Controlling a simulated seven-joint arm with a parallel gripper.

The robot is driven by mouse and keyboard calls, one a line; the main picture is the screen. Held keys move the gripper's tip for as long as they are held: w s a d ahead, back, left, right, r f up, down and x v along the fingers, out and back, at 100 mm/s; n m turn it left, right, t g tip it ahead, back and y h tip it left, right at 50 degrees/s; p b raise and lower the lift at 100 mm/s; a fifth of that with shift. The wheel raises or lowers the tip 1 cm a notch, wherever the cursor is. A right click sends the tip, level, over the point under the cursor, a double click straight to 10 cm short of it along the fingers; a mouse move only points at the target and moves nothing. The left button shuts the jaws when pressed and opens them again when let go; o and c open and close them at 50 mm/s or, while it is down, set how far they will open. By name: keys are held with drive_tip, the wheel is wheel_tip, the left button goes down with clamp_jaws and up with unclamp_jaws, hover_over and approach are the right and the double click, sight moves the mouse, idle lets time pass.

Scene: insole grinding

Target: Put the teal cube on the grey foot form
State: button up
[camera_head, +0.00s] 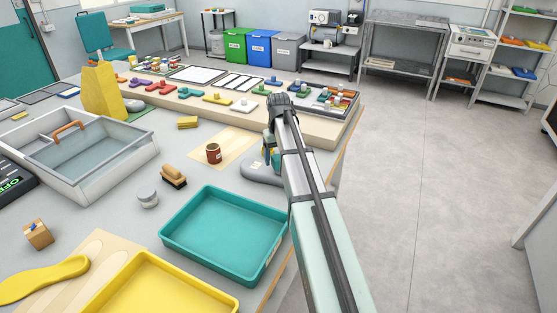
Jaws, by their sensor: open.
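The grey foot form (261,174) lies on the table right of centre, near the table's right edge, partly hidden by my arm. My gripper (271,158) is pointed down just over the form, and my arm hides much of it. The jaws are open. A small teal patch (267,138) shows beside the gripper, above the form. I cannot tell whether this is the teal cube or part of the gripper, nor whether anything touches the form.
A teal tray (222,187) and a yellow tray (161,258) stand in front. A brush (173,176), a grey jar (147,197) and a brown cup (213,153) stand nearby. A raised board (262,119) with coloured pieces lies behind.

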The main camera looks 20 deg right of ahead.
sight(279, 157)
wheel_tip(279, 157, up, 11)
drive_tip(key=shift+f, duration=0.15)
